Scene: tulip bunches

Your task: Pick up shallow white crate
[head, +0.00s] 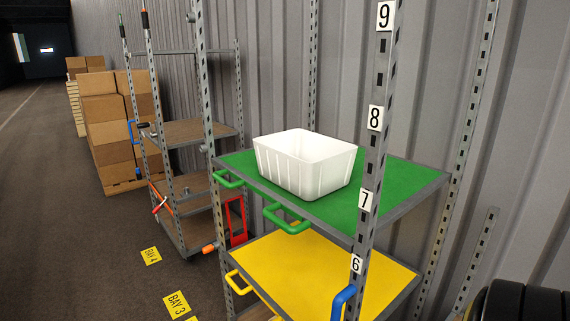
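A shallow white crate (290,173) stands upright on the green shelf (405,181) of a metal rack. It is open at the top and the inside that shows looks empty. Its left front corner is near the shelf's front edge, above a green handle. Neither of my grippers is in the head view.
A perforated rack post (377,130) with number labels stands just right of the crate. A yellow shelf (300,268) lies below. Another rack (197,132) and stacked cardboard boxes (103,110) are at the left. The floor (70,240) at the left is mostly clear.

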